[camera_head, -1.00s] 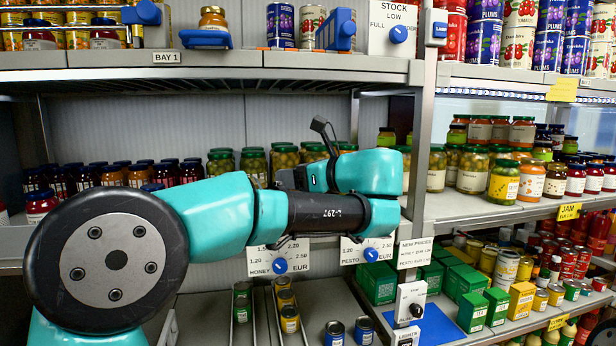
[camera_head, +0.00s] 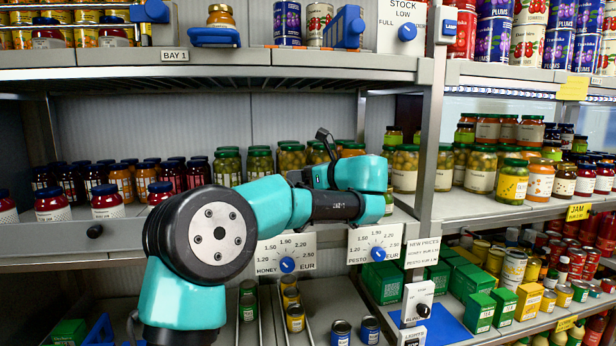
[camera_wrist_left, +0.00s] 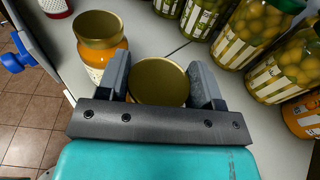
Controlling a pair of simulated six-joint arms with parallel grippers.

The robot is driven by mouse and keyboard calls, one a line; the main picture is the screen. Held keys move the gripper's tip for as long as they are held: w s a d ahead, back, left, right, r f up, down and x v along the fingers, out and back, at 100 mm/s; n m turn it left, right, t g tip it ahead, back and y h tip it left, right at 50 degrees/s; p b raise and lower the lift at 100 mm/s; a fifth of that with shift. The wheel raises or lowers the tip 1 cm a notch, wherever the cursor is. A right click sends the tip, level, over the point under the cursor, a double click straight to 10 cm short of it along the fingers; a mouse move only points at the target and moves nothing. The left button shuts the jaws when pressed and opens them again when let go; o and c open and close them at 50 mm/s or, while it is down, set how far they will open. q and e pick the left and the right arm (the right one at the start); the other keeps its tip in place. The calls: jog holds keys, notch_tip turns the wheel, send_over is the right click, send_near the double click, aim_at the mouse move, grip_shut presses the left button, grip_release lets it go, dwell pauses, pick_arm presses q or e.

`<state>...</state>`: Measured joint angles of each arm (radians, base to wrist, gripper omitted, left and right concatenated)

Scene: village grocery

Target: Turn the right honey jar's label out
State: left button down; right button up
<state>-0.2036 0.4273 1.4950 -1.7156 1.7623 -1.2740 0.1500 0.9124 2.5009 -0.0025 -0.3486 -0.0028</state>
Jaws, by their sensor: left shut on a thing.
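In the left wrist view, a gold-lidded jar (camera_wrist_left: 160,84) stands between the fingers of my left gripper (camera_wrist_left: 160,74), which is shut on it. Only its lid and a little of its side show; its label is hidden. A second gold-lidded jar (camera_wrist_left: 98,42) with orange contents stands just left of it, apart from the fingers, with part of a pale label showing. In the head view, my left arm reaches to the middle shelf, and its teal wrist hides the fingers and the held jar. My right gripper is not in view.
Green-lidded olive jars (camera_wrist_left: 250,35) stand close on the right of the gripper. A blue knob (camera_wrist_left: 16,60) is at the shelf's front edge. In the head view, the shelf upright (camera_head: 428,130) stands right of my wrist, and price dials (camera_head: 288,264) hang below.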

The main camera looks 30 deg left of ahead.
pick_arm(q)
jog(key=shift+g, duration=0.3)
jog(key=shift+n+g, duration=1.6)
jog(key=shift+g, duration=0.5)
jog(key=shift+s+f, duration=0.1)
jog(key=shift+c, duration=0.9)
grip_release()
jog(key=shift+f, duration=0.1)
jog(key=shift+d, duration=0.15)
